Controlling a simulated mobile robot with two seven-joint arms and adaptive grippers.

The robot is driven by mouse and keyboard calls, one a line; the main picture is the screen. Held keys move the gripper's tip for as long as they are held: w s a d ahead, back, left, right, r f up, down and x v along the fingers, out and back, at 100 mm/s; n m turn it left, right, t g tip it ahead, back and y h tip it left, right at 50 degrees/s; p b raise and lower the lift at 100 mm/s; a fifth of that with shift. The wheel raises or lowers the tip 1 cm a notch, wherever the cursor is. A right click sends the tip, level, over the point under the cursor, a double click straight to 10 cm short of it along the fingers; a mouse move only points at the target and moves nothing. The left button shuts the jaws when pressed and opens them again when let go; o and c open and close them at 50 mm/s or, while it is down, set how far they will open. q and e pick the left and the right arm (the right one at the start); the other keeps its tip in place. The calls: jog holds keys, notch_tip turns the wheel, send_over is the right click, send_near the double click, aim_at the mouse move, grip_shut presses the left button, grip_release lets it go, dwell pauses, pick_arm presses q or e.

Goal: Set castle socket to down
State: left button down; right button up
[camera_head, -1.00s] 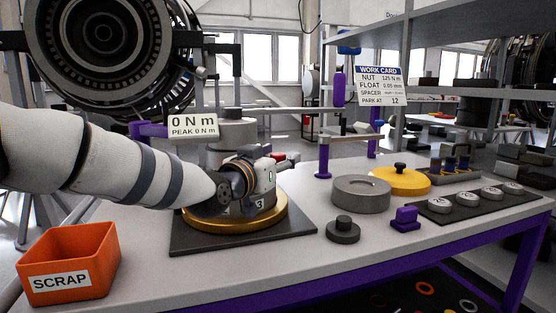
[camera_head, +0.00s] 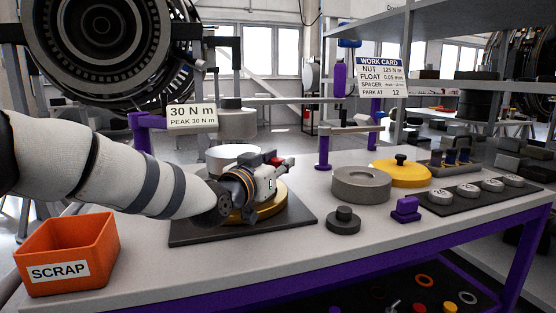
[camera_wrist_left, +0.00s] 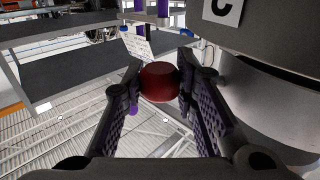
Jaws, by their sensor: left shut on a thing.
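A grey round body with a pale flat top (camera_head: 228,152), which looks like the castle socket, stands over the gold ring (camera_head: 282,207) on a dark square plate (camera_head: 300,222). My left gripper (camera_head: 272,178) is in front of it and covers much of its side. A red knob (camera_head: 276,161) shows by the fingers. In the left wrist view the gripper (camera_wrist_left: 160,95) is shut on the red knob (camera_wrist_left: 160,80), with a grey cylinder marked C (camera_wrist_left: 275,45) close on the right. My right gripper is not in view.
A readout (camera_head: 192,117) shows 30 N m, peak 30 N m. A grey cylinder (camera_head: 237,125) stands behind. The orange scrap bin (camera_head: 105,255) is front left. A grey ring (camera_head: 361,187), black knob (camera_head: 343,222) and purple block (camera_head: 406,210) lie right.

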pick_arm(q)
jog(key=c, duration=1.3)
grip_release()
jog(key=shift+f, duration=0.45)
jog(key=shift+r, duration=0.1)
jog(key=v, duration=1.2)
